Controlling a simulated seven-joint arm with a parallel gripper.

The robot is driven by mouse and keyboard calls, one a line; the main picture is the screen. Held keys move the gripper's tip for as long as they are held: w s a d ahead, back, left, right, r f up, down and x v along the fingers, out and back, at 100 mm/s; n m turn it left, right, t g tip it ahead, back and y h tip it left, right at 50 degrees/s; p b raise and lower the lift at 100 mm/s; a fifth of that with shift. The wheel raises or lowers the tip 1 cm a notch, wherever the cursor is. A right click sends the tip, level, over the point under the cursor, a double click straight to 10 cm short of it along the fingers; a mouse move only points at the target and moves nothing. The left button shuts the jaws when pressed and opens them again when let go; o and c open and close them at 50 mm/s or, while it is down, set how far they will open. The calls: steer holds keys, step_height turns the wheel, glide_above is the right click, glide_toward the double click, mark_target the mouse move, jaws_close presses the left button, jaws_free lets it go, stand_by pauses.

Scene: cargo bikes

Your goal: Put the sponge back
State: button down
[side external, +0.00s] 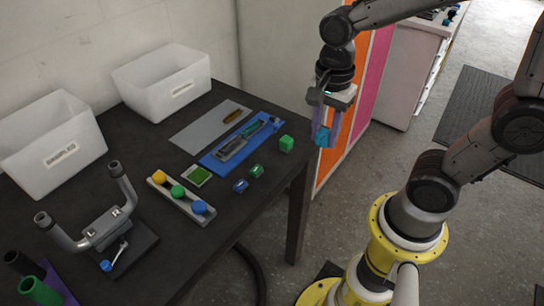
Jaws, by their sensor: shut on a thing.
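My gripper (325,132) hangs in the air just off the right edge of the dark table (205,245), fingers pointing down. It is shut on a small blue block (322,137), partly hidden between the fingers. I cannot tell whether this block is the sponge. A flat green pad with a pale border (197,175) lies on the table behind the row of coloured knobs; it may also be a sponge. A green cube (286,143) stands near the table's right edge, left of my gripper.
A grey mat (190,138) bears a brown item. A knob strip (157,184), small blue (240,186) and green (256,171) pieces, a handlebar stand (140,250) and two white bins (60,150) (150,95) occupy the table.

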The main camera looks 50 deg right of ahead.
steer(key=w+f, duration=0.3)
steer(key=w, duration=0.4)
glide_above(272, 161)
step_height(272, 161, down, 6)
steer(key=shift+s+f, duration=0.1)
steer(key=shift+s, duration=0.05)
steer(key=shift+w+f, duration=0.2)
steer(key=shift+f, duration=1.55)
steer(key=shift+f, duration=0.1)
steer(key=c, duration=0.5)
jaws_free()
steer(key=shift+c, duration=0.2)
